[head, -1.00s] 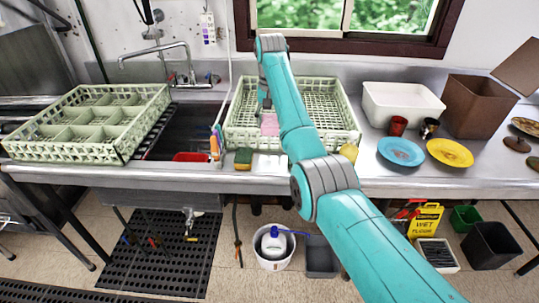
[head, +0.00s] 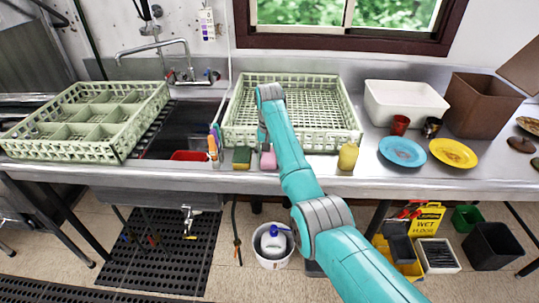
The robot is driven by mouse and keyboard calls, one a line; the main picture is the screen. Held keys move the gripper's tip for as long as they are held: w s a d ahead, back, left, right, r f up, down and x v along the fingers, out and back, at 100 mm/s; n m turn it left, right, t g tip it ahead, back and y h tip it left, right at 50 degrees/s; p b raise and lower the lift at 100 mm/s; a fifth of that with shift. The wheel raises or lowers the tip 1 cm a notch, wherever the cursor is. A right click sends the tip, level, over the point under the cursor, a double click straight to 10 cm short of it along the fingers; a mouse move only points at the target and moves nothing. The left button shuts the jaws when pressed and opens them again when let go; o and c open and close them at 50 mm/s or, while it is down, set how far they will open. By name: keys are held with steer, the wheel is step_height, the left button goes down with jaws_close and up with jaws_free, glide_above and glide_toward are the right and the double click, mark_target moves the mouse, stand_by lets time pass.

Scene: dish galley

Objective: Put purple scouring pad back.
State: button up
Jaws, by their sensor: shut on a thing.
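The purple scouring pad (head: 268,160) looks pinkish-purple and is at the front strip of the counter, just right of a green and yellow sponge (head: 242,158). My gripper (head: 265,146) is at the pad's upper end, shut on it, in front of the large pale green rack. The wrist and forearm partly cover the fingers and the pad's right side. I cannot tell whether the pad touches the counter.
The pale green rack (head: 340,140) stands close behind my gripper. A bottle holder with coloured tops (head: 213,148) is left of the sponge, and a yellow bottle (head: 348,157) is to the right. Blue (head: 402,151) and yellow (head: 452,153) plates lie farther right.

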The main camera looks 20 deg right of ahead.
mark_target(269, 155)
steer(key=o, duration=1)
step_height(269, 155, up, 12)
steer(key=shift+r, duration=0.1)
stand_by(0.4)
